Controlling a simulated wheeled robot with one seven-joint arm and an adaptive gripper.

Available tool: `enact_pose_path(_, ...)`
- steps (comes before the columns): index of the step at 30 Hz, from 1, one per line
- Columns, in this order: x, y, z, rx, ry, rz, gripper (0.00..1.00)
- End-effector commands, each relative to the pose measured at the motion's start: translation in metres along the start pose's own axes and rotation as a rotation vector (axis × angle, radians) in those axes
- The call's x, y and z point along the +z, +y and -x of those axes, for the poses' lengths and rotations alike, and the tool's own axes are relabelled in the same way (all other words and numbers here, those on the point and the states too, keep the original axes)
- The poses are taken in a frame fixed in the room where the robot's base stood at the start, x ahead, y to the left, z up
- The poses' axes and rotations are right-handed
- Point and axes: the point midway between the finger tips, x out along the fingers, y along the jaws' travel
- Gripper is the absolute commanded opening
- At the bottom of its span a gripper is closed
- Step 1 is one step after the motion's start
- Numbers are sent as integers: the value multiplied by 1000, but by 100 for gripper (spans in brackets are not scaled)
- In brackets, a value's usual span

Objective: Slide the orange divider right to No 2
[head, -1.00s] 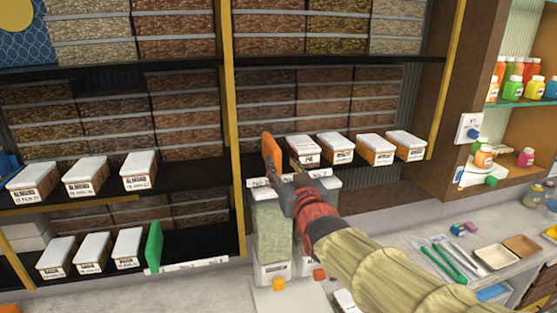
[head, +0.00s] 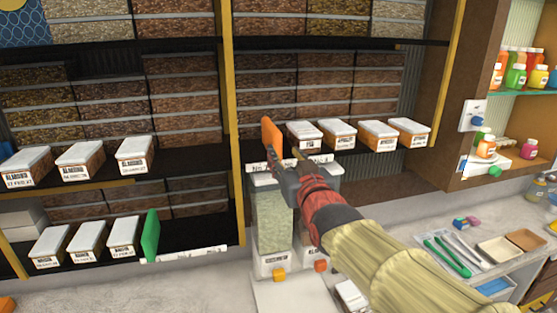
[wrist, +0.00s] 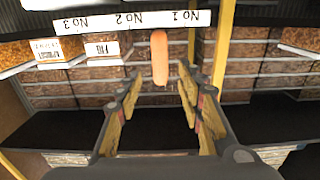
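The orange divider (head: 271,137) stands upright on the right-hand middle shelf, near its left end, left of a row of white-lidded boxes. The wrist view looks upside down and shows the divider (wrist: 160,57) ahead, lying between the lines of my two fingers. The label strip (wrist: 125,19) reads No 1, No 2, No 3, and the divider appears between the No 1 and No 2 marks. My gripper (wrist: 160,105) is open, with a finger on each side and nothing between the fingertips. In the head view my gripper (head: 277,168) is just in front of the shelf edge, below the divider.
White-lidded boxes (head: 337,133) stand right of the divider. Clear dispensers (head: 273,215) stand below the shelf under my gripper. A yellow post (head: 231,120) rises close on the left. A green divider (head: 151,236) stands on the lower left shelf.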

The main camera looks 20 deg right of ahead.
Motion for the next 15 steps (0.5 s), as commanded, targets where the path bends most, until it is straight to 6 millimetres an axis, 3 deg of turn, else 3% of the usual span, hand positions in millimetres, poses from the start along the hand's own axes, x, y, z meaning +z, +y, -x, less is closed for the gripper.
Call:
enact_pose_path(7,1,0,-8,0,-2,0,38)
enact_pose_path(15,0,0,-45,0,-2,0,38)
